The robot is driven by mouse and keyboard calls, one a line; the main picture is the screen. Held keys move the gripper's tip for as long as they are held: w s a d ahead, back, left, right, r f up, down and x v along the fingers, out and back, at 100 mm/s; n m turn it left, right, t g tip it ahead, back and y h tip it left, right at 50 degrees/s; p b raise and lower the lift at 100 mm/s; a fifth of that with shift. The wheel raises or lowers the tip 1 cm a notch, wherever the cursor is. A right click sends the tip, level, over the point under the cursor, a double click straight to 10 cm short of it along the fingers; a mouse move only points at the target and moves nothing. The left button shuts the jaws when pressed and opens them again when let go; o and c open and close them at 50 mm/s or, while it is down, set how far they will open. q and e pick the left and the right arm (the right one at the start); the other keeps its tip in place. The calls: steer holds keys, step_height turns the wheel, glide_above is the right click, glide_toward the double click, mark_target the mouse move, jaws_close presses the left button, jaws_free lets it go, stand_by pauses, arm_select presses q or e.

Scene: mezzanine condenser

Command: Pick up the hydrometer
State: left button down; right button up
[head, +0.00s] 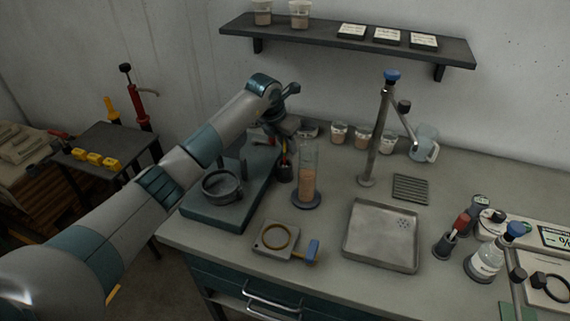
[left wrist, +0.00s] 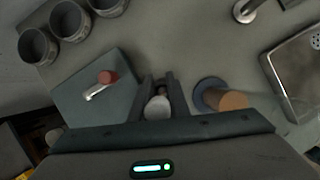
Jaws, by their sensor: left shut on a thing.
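My left gripper (head: 285,136) is at the back of the bench, pointing down over a small dark cup (head: 285,173). It is shut on a slim upright thing, which I take to be the hydrometer; only a thin part with some red shows below the jaws. In the left wrist view its pale rounded end (left wrist: 157,107) sits between the two dark fingers of the gripper (left wrist: 160,88). I cannot tell whether its lower end is still inside the cup. My right gripper is not in view.
A tall glass cylinder (head: 308,172) with tan liquid stands close to the right of the gripper. A teal stand with a ring (head: 205,212) is at the left. A metal tray (head: 350,250) and a tap (head: 374,150) are further right. Several cups line the wall.

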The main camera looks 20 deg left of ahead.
arm_select(q)
step_height(320, 180, up, 10)
steer(key=b, duration=0.4)
stand_by(0.4)
steer(key=shift+f, duration=0.1)
stand_by(0.4)
